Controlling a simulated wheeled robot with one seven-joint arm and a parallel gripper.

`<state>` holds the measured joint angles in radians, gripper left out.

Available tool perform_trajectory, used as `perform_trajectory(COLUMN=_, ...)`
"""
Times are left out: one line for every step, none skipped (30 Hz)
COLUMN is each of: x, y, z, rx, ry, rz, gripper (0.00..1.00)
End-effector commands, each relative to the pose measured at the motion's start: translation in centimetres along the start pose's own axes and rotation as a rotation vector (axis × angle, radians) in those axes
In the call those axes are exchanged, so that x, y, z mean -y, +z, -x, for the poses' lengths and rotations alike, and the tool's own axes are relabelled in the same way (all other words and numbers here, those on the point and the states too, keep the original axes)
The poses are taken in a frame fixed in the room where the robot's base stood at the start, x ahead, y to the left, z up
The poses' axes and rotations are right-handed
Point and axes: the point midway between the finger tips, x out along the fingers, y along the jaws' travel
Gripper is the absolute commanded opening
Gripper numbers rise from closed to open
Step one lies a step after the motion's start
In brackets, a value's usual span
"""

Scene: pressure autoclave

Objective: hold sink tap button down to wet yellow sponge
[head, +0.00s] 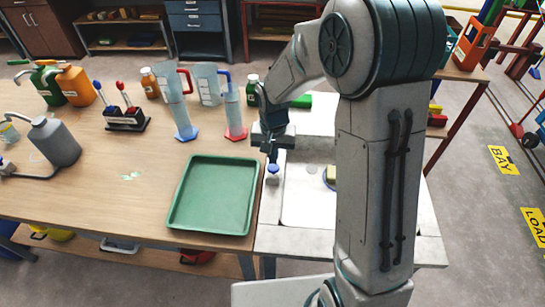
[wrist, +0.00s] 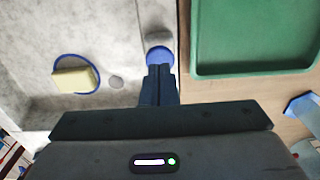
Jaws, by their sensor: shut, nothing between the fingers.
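The sink tap has a blue button (head: 273,168) on a pale body at the sink's left edge; it also shows in the wrist view (wrist: 160,54). My gripper (head: 271,155) is shut and empty, pointing down at the button. In the wrist view its fingertips (wrist: 160,70) overlap the button's near edge; I cannot tell whether they touch or press it. The yellow sponge (wrist: 75,80) lies in the sink basin (wrist: 60,40) on a blue-rimmed round piece (wrist: 98,72). In the head view my arm partly hides the sponge (head: 331,173). No water is visible.
A green tray (head: 213,194) lies on the wooden table just left of the tap. Measuring cylinders (head: 183,115), bottles and a dark rack (head: 127,120) stand farther back. A round drain (wrist: 116,82) sits beside the sponge. The table's front middle is mostly clear.

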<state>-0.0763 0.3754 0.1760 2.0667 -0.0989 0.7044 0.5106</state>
Motion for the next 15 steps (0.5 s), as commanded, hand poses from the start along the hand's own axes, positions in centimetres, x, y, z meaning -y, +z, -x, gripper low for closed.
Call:
perform_trajectory(x=0.1, y=-0.2, z=1.3, rx=-0.010, ry=-0.003, rz=-0.001, gripper=0.00)
perform_trajectory(x=0.1, y=-0.3, z=2.0, rx=-0.011, ry=-0.004, rz=0.000, gripper=0.00)
perform_trajectory(x=0.1, y=-0.3, z=3.0, rx=-0.012, ry=-0.005, rz=0.000, gripper=0.00)
perform_trajectory(x=0.1, y=-0.3, z=3.7, rx=-0.011, ry=-0.004, rz=0.000, gripper=0.00)
perform_trajectory(x=0.1, y=-0.3, z=4.5, rx=-0.012, ry=-0.004, rz=-0.001, gripper=0.00)
perform_trajectory(x=0.1, y=-0.3, z=5.3, rx=-0.012, ry=-0.004, rz=-0.001, gripper=0.00)
perform_trajectory(x=0.1, y=-0.3, z=6.0, rx=-0.013, ry=-0.004, rz=-0.001, gripper=0.00)
perform_trajectory(x=0.1, y=-0.3, z=6.6, rx=-0.011, ry=-0.004, rz=-0.001, gripper=0.00)
perform_trajectory(x=0.1, y=-0.3, z=7.3, rx=-0.012, ry=-0.005, rz=0.000, gripper=0.00)
perform_trajectory(x=0.1, y=-0.3, z=7.8, rx=-0.011, ry=-0.005, rz=0.000, gripper=0.00)
perform_trajectory(x=0.1, y=-0.3, z=8.2, rx=-0.011, ry=-0.005, rz=0.000, gripper=0.00)
perform_trajectory(x=0.1, y=-0.3, z=8.7, rx=-0.010, ry=-0.004, rz=0.000, gripper=0.00)
perform_trajectory(x=0.1, y=-0.3, z=9.0, rx=-0.010, ry=-0.004, rz=0.000, gripper=0.00)
perform_trajectory(x=0.1, y=-0.3, z=9.2, rx=-0.009, ry=-0.004, rz=0.000, gripper=0.00)
perform_trajectory(x=0.1, y=-0.3, z=9.5, rx=-0.009, ry=-0.004, rz=0.000, gripper=0.00)
